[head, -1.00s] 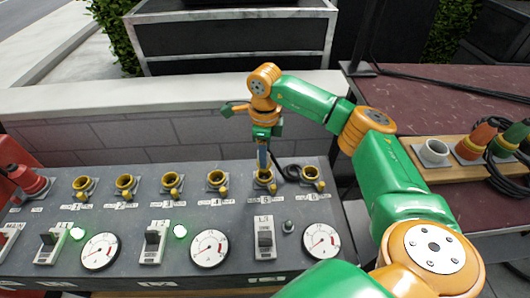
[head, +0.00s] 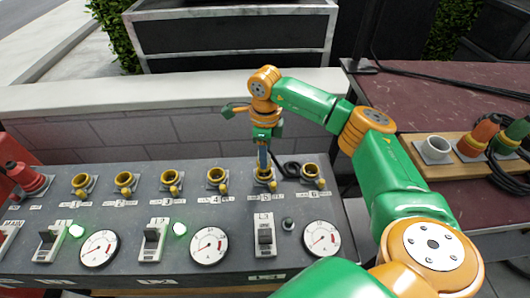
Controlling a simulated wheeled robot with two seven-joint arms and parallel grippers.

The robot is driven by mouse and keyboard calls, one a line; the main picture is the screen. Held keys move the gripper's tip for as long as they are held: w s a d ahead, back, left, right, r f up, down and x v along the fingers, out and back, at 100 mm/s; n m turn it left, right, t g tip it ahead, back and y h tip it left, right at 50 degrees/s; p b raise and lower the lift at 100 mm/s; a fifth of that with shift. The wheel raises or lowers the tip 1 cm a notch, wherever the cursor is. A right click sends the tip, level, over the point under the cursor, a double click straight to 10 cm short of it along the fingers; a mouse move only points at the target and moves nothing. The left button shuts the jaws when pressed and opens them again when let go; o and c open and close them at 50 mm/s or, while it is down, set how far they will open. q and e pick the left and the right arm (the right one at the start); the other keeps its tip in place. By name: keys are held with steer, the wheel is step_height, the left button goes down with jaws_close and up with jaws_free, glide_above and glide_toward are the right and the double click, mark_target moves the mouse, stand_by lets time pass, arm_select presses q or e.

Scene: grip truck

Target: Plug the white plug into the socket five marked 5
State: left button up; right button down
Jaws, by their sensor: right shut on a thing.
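The grey panel (head: 110,230) carries a row of yellow-rimmed sockets with number labels. Socket five (head: 264,184) is the fifth yellow one from the left. My right gripper (head: 264,168) points straight down over it, shut, with its fingertips at the socket's mouth. The white plug is hardly visible between the fingers. A black cable (head: 291,168) comes out beside the gripper and bends to the right. I cannot tell how deep the plug sits in the socket. My left gripper is not in view.
Socket four (head: 217,178) and socket six (head: 312,173) flank socket five closely. Switches, gauges and lit green lamps lie nearer me. At right, a wooden board (head: 462,172) holds a pale empty-looking holder (head: 436,149) and coloured plugs. A brick wall (head: 130,140) stands behind.

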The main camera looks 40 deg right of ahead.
steer(key=shift+f+b, duration=1.1)
steer(key=shift+f, duration=0.65)
stand_by(0.7)
steer(key=shift+c, duration=0.3)
jaws_free()
steer(key=shift+r+p, duration=2.25)
steer(key=shift+r, duration=0.35)
